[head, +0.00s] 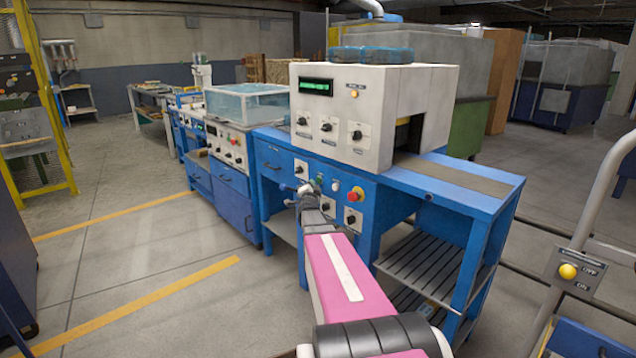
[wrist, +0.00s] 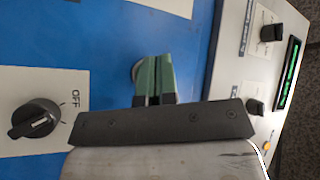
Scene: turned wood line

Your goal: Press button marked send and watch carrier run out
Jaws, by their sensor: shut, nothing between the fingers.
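A blue machine bench (head: 375,235) carries a white housing (head: 345,120) with a green-lit display (head: 316,87). Its front panel has small round buttons, one green (head: 319,183) and one pale (head: 335,185). No word "send" is legible. My gripper (head: 305,188) is at this panel, shut and empty. In the wrist view the closed green fingertips (wrist: 153,62) point at the blue panel and partly cover a round grey button (wrist: 137,70); I cannot tell whether they touch it. A belt (head: 460,178) runs out of the housing's right opening. No carrier shows on it.
A red stop knob on yellow (head: 355,194) sits just right of the buttons. Black rotary knobs surround them, one beside an OFF mark (wrist: 36,119). A rail with a yellow-button box (head: 568,271) stands at right. Open floor (head: 130,270) lies left.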

